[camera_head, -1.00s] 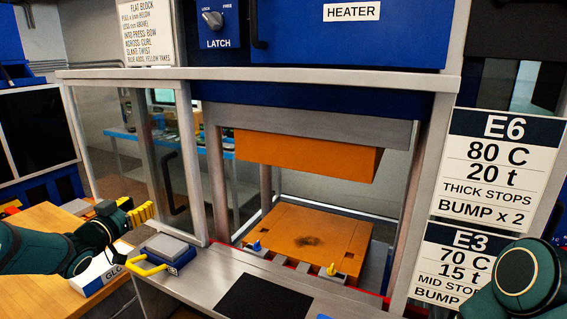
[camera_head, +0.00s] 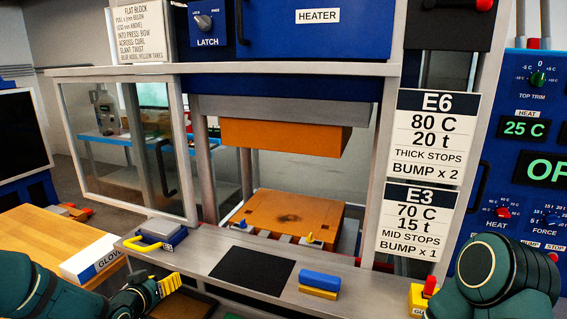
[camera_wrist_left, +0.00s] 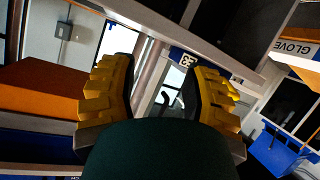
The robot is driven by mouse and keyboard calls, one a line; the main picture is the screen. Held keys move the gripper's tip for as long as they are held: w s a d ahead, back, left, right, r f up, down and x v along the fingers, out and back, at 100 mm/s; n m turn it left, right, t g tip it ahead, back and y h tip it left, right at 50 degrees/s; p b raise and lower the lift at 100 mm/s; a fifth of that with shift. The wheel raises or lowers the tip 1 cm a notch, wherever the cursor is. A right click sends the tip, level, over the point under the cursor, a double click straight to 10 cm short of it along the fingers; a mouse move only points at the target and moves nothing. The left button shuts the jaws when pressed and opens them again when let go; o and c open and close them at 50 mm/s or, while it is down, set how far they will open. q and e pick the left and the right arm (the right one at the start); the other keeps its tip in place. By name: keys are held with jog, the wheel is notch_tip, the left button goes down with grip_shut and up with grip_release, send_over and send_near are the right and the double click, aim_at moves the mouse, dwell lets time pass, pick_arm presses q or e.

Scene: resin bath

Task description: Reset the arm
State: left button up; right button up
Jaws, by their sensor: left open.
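My left gripper (camera_head: 168,286) has yellow ribbed fingers and is low at the left in the head view, in front of the press bench's front edge. Its fingers stand apart with nothing between them in the left wrist view (camera_wrist_left: 162,75). My dark green left arm comes in from the lower left corner. A dark green link of my right arm shows at the lower right; the right gripper is out of the picture.
The press has an orange upper block (camera_head: 280,137) above an orange lower plate (camera_head: 290,212). The bench holds a black mat (camera_head: 238,272), a blue-and-yellow block (camera_head: 319,282) and a yellow-handled block (camera_head: 155,240). A glove box (camera_head: 92,258) is on the wooden table (camera_head: 35,238) at left.

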pick_arm(q)
jog(key=s+d+f+g+h+b, duration=0.1)
jog(key=s+d+f+g, duration=0.2)
jog(key=s+d+f, duration=0.5)
jog(key=s+d+f+g+b, duration=0.1)
jog(key=s+d+f+g, duration=0.3)
jog(key=f, duration=0.5)
jog(key=s+d+f+g, duration=0.2)
jog(key=s+d+f, duration=0.2)
jog(key=s, duration=0.3)
jog(key=s+d+f+g+b, duration=0.1)
jog(key=s+d+f, duration=0.3)
jog(key=s, duration=0.4)
jog(key=shift+d+f+g, duration=0.2)
jog(key=shift+d+g, duration=0.25)
jog(key=shift+g, duration=0.25)
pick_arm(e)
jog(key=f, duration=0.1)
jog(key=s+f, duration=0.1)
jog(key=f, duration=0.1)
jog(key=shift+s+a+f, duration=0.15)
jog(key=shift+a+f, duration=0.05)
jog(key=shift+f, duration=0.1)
